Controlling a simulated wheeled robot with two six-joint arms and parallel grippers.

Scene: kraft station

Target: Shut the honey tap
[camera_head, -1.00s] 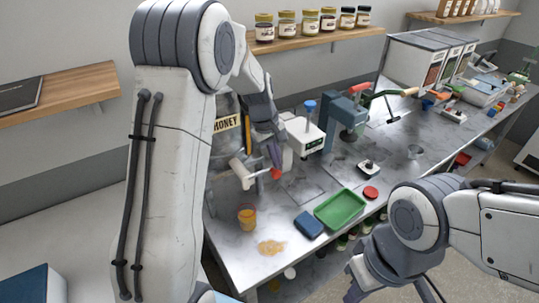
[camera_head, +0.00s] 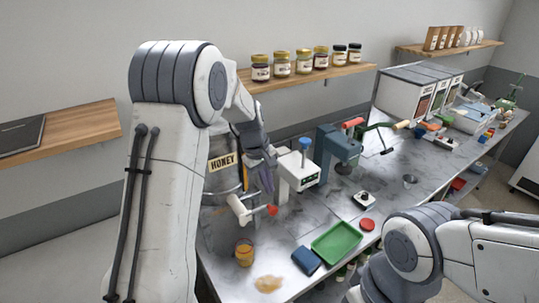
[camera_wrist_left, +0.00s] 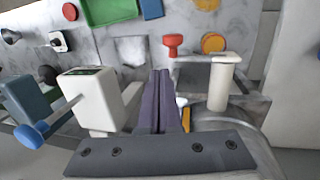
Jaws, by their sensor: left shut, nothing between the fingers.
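The honey tank (camera_head: 222,181) with its HONEY label stands at the counter's left end, partly hidden by my left arm. Its white tap (camera_head: 238,209) has a red-ended handle (camera_head: 272,210) sticking out to the right. In the left wrist view the white tap (camera_wrist_left: 224,85) and red handle end (camera_wrist_left: 173,45) lie to the right of and beyond my fingers. A jar of orange honey (camera_head: 244,253) stands below the tap; I cannot make out a stream. My left gripper (camera_head: 265,182) is shut and empty above the handle, apart from it. My right gripper is out of frame.
A white device (camera_head: 299,173) stands close right of my left gripper, with a blue-grey press (camera_head: 338,150) beyond it. A honey puddle (camera_head: 268,284), blue sponge (camera_head: 306,261) and green tray (camera_head: 337,241) lie along the front of the counter.

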